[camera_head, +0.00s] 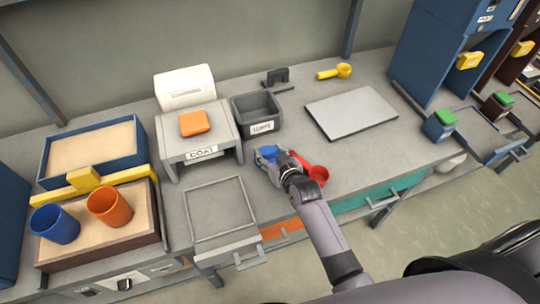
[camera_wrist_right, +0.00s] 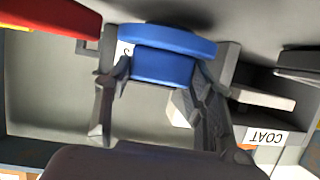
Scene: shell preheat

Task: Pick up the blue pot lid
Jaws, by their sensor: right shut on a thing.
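The blue pot lid (camera_head: 267,153) shows only in part in the head view, beside my right gripper (camera_head: 275,167) over the grey counter. In the right wrist view the blue lid (camera_wrist_right: 170,65) has a broad rim and a narrower part below it. The fingers of my right gripper (camera_wrist_right: 163,80) stand on both sides of that narrower part and are shut on it. My gripper and wrist hide part of the lid in the head view. My left gripper is not in view.
A red object (camera_head: 318,173) lies just right of the gripper. A grey bin (camera_head: 243,103) and the COAT stand (camera_head: 168,150) are behind and left. A flat grey plate (camera_head: 350,112) lies at right, with a yellow scoop (camera_head: 336,71) behind it. Blue (camera_head: 55,224) and orange cups (camera_head: 110,206) stand at left.

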